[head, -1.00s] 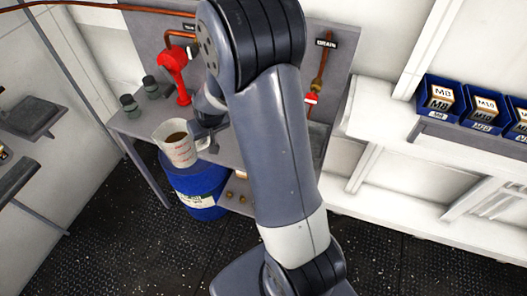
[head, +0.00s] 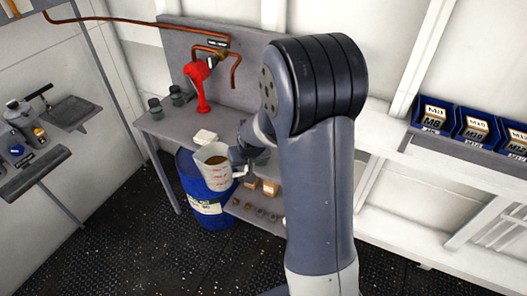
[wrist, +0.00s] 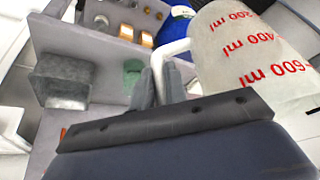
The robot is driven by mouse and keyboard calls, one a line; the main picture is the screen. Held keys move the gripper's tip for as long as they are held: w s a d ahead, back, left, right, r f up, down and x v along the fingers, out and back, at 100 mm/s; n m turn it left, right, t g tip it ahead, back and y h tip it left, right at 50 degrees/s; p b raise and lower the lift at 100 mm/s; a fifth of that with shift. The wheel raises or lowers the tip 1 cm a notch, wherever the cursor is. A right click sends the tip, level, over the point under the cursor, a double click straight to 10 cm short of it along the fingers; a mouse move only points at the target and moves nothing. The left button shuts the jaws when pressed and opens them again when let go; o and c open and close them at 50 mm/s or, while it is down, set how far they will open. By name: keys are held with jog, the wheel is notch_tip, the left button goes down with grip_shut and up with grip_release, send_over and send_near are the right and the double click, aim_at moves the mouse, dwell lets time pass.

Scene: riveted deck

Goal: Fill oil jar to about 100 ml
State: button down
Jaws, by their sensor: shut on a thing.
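A translucent measuring jug (head: 213,172) with red marks holds brown oil (head: 217,160). It is held nearly upright in front of the bench, above the blue drum in the picture. My gripper (head: 238,155) is shut on the jug's handle. In the wrist view, the jug (wrist: 250,50) fills the upper right with 200, 400 and 600 ml marks, and its white handle (wrist: 170,52) lies at my fingers (wrist: 160,88). The oil level against the marks cannot be read. A red spout (head: 200,85) hangs from the back panel, apart from the jug.
The grey bench (head: 178,122) carries two dark green cups (head: 176,95) at left and a small pale block (head: 205,137). A blue drum (head: 206,205) stands below. Small boxes (head: 270,187) sit on the lower shelf. Blue bins (head: 473,128) are at right. My arm hides part of the panel.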

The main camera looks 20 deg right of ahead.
jog(key=shift+w+d+f, duration=0.25)
jog(key=shift+w+f, duration=0.05)
jog(key=s+d+f+m+h+b, duration=0.1)
jog(key=s+d+m+h+b, duration=0.1)
jog(key=d+m+b, duration=0.3)
jog(key=s+d+f+m+g+h+b, duration=0.1)
jog(key=s+d+m+b, duration=0.2)
jog(key=d+b, duration=1)
jog(key=shift+s+d+f+m+h, duration=0.15)
jog(key=shift+s+d+m+h, duration=0.25)
jog(key=shift+d+m, duration=0.5)
jog(key=shift+a, duration=0.15)
